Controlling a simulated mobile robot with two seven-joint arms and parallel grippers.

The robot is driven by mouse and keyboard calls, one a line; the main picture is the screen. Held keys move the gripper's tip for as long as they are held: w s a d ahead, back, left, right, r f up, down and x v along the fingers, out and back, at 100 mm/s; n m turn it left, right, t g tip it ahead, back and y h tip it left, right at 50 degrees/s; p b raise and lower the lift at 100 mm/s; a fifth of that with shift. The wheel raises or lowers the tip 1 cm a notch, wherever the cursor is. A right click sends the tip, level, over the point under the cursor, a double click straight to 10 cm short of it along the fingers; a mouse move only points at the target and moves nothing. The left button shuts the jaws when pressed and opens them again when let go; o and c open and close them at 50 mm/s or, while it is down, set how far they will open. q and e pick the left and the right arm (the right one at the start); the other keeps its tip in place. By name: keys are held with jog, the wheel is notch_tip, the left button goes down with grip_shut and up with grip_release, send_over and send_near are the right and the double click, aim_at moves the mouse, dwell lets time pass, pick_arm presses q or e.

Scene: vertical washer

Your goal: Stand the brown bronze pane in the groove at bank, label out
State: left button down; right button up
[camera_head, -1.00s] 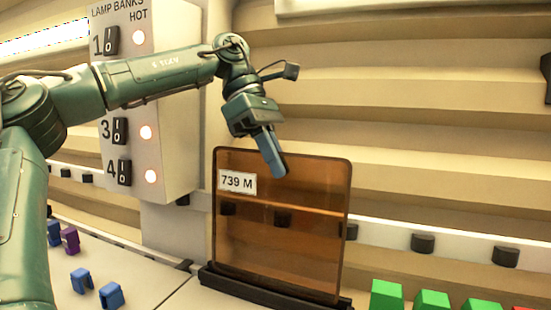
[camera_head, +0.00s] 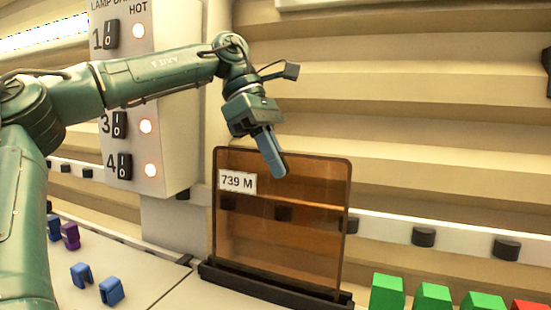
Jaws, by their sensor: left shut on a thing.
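The brown bronze pane (camera_head: 275,240) stands upright, its lower edge at a long black grooved base (camera_head: 270,288) on the bench. A white label reading "739 M" (camera_head: 238,181) shows at its upper left and faces me. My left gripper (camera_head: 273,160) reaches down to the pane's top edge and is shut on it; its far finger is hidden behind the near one. Whether the lower edge is fully seated in the groove is hard to tell. My right gripper is not in view.
A lamp bank panel (camera_head: 150,70) with numbered switches and lit lamps stands at the left behind my arm. Blue clips (camera_head: 111,291) and a purple clip (camera_head: 70,235) lie at the left. Green blocks (camera_head: 388,291) and a red block (camera_head: 528,306) stand at the right front.

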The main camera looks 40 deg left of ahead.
pick_arm(q)
jog(key=shift+s+f+b, duration=0.1)
jog(key=shift+f+b, duration=0.25)
jog(key=shift+f, duration=0.1)
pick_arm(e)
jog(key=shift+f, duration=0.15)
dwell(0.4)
pick_arm(q)
jog(key=c, duration=1.5)
grip_release()
jog(key=shift+c, duration=0.2)
jog(key=shift+f, duration=0.15)
notch_tip(320, 180, up, 10)
jog(key=shift+f+p, duration=0.2)
jog(key=shift+p, duration=0.35)
jog(key=shift+r, duration=0.35)
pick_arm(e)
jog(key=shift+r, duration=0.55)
